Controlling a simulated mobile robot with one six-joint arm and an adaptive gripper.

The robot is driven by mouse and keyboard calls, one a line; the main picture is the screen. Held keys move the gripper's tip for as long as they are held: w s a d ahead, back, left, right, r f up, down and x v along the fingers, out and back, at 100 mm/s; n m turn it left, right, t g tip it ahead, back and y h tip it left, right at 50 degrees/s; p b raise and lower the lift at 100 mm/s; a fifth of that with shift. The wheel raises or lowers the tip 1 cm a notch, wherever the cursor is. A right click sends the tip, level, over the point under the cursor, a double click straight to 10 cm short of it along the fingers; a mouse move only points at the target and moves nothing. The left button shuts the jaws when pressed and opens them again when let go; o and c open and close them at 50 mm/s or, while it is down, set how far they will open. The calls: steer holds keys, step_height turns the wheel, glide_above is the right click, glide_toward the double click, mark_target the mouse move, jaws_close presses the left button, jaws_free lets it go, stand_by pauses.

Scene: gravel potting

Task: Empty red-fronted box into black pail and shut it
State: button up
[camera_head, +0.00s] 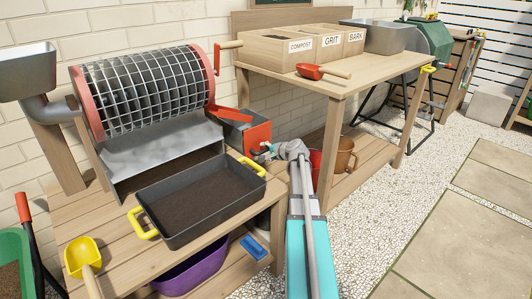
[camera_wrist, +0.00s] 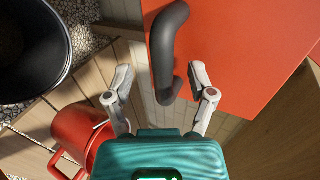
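The red-fronted box (camera_head: 258,133) has a grey body and sits beside the sieve drum in the head view. Its flat red front (camera_wrist: 245,50) fills the upper right of the wrist view, with a curved black handle (camera_wrist: 165,50) on it. My gripper (camera_wrist: 160,76) is open. Its fingers are spread on either side of the handle's lower end, with gaps showing; I cannot tell how far it is from the front. It also shows in the head view (camera_head: 262,151), small, close to the box front. A black pail (camera_wrist: 66,50) stands at the upper left of the wrist view. The box's contents are hidden.
A red can (camera_wrist: 75,130) stands near the pail. The bench holds a black soil tray (camera_head: 205,228) with yellow handles, left of my arm. A wooden table (camera_head: 325,85) with labelled bins and a red scoop (camera_head: 310,71) rises behind. Gravel ground to the right is open.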

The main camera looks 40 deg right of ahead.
jaws_close()
steer(key=shift+s, duration=0.15)
steer(key=shift+p+v, duration=0.65)
steer(key=shift+v, duration=0.9)
steer(key=shift+a, duration=0.2)
steer(key=shift+s+r, duration=0.1)
steer(key=shift+r, duration=0.05)
steer(key=shift+s+d+r+p, duration=0.1)
steer(key=shift+s+r+p, duration=0.85)
steer(key=shift+r+p, duration=0.3)
steer(key=shift+f, duration=0.1)
steer(key=shift+d, duration=0.1)
